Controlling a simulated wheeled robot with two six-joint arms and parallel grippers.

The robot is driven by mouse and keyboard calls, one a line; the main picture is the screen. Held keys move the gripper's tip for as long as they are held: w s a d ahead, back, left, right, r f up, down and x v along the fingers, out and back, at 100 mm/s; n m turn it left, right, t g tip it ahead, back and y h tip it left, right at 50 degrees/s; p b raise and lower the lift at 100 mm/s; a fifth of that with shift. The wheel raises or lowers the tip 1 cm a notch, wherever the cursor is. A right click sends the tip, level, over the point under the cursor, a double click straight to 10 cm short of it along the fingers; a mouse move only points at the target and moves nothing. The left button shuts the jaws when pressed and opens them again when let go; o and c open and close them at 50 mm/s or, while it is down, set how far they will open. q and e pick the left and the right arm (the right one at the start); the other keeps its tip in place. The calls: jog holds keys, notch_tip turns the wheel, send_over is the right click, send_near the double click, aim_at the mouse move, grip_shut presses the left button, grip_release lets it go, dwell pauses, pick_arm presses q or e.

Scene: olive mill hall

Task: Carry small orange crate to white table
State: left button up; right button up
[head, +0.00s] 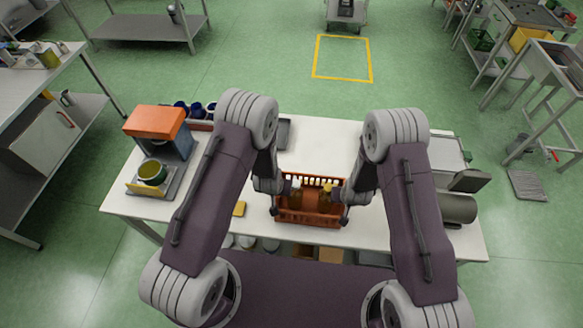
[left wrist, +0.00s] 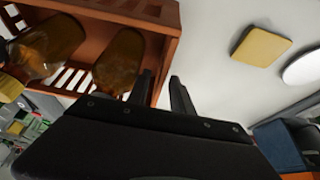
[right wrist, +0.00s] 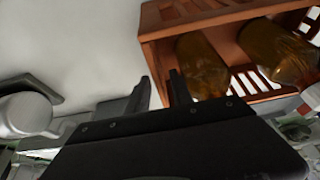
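The small orange crate (head: 310,219) is upright at the white table's front middle and holds amber bottles. The white table (head: 330,145) spreads around it. My left gripper (head: 274,210) is at the crate's left end. In the left wrist view its fingers (left wrist: 164,88) are apart, at the crate's end wall (left wrist: 162,62), with a narrow gap showing. My right gripper (head: 346,214) is at the right end. In the right wrist view its fingers (right wrist: 160,90) are also apart beside the crate's end wall (right wrist: 158,52). I cannot tell whether the crate touches the table.
An orange-topped blue machine (head: 157,125) with a green pot (head: 152,172) stands on the table's left. A yellow block (head: 239,209) lies left of the crate. A grey cylinder (head: 458,208) is at the right. The table behind the crate is mostly clear. A yellow floor square (head: 342,79) lies beyond.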

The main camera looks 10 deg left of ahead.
jog(key=v, duration=1)
jog(key=shift+s+r, duration=0.1)
jog(key=shift+r, duration=0.3)
pick_arm(q)
jog(key=v, duration=1.2)
pick_arm(e)
jog(key=shift+s+r, duration=0.25)
jog(key=shift+r, duration=0.25)
pick_arm(q)
jog(key=shift+w, duration=0.1)
